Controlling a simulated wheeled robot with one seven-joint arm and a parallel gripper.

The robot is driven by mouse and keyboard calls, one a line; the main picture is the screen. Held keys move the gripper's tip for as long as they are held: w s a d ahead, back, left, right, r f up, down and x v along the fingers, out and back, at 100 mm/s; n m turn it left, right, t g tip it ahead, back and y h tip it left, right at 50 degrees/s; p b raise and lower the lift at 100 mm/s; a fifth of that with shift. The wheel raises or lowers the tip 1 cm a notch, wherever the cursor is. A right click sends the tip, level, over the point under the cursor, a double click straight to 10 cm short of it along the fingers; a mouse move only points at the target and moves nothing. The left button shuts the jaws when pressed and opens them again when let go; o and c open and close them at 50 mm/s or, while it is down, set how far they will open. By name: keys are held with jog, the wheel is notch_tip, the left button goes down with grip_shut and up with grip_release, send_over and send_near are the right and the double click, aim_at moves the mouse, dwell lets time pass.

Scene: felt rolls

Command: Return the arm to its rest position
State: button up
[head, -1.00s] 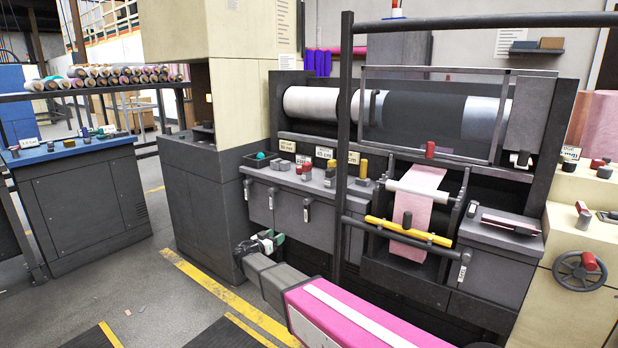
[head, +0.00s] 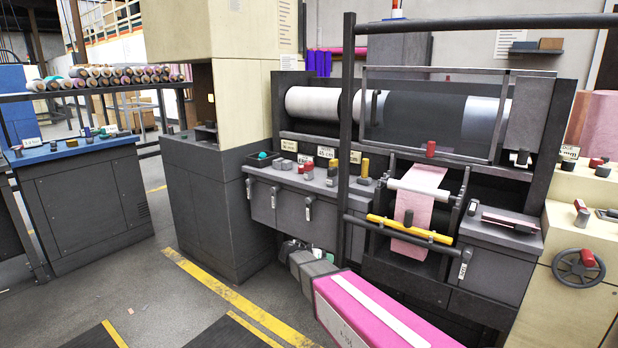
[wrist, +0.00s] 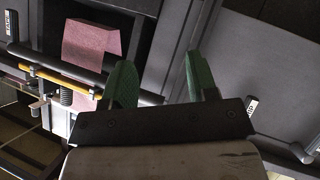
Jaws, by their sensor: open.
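My arm (head: 362,308), with a pink cover and white stripe, reaches in from the bottom right in the head view. My gripper (head: 291,246) is at its far end, low in front of the machine's grey cabinet doors, small and partly hidden by the arm. In the wrist view my gripper (wrist: 158,78) has two green fingers spread apart with nothing between them. The machine front lies beyond the fingers, with a pink felt sheet (wrist: 92,45) and a yellow bar (wrist: 62,84) to the upper left.
A dark upright post (head: 346,140) and horizontal rail (head: 372,228) stand close to the arm. The grey machine (head: 290,200) is behind. A blue-topped cabinet (head: 85,195) stands at left. Floor with yellow lines (head: 225,293) is open at the lower left.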

jog(key=s+d+f+n+g+y, duration=0.1)
jog(key=s+d+y, duration=0.4)
jog(key=s, duration=0.5)
jog(key=s+d+f+n+g+y, duration=0.1)
jog(key=s+d+n+g+y, duration=0.3)
jog(key=s+d, duration=0.4)
jog(key=s+g, duration=0.1)
jog(key=s, duration=0.2)
jog(key=shift+s+d+f+g+y, duration=0.15)
jog(key=shift+s+g+y, duration=0.15)
jog(key=shift+y, duration=0.1)
